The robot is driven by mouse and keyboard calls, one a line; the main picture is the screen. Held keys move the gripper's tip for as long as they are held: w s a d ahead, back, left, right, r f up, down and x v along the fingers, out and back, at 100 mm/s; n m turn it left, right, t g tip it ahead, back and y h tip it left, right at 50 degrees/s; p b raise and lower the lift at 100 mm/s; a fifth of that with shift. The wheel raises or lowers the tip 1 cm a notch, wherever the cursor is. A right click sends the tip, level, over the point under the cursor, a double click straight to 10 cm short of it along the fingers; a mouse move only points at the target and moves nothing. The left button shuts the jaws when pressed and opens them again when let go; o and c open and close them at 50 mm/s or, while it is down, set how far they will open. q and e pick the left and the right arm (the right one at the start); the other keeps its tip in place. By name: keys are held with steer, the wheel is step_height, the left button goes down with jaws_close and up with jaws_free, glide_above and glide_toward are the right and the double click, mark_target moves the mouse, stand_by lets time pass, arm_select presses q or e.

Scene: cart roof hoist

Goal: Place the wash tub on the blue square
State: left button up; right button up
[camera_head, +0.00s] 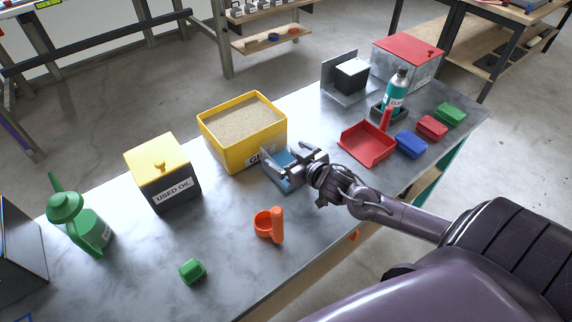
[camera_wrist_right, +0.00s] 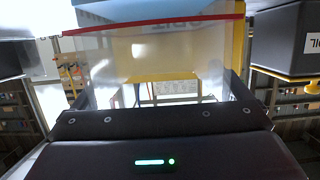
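My right gripper (camera_head: 287,163) is at mid-bench, in front of the yellow bin. A light-blue piece (camera_head: 283,158) shows beside its fingers. The gripper hides much of it, so I cannot tell whether it is the wash tub or the blue square. In the right wrist view the two fingers (camera_wrist_right: 156,95) stand wide apart. A clear, pale panel with a red edge (camera_wrist_right: 150,55) shows between and beyond them; I cannot tell whether they touch it. A blue line (camera_head: 20,317) shows at the bottom left bench edge. My left gripper is out of view.
The yellow bin of grit (camera_head: 228,150) and the used-oil box (camera_head: 165,178) stand close behind and left. An orange cup with a handle (camera_head: 265,225) and a green block (camera_head: 192,271) lie in front. A red tray (camera_head: 367,143) is right. The front-left bench is mostly clear.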

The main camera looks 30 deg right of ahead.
steer(key=c, duration=1.2)
steer(key=shift+r, duration=0.15)
steer(key=shift+c, duration=0.7)
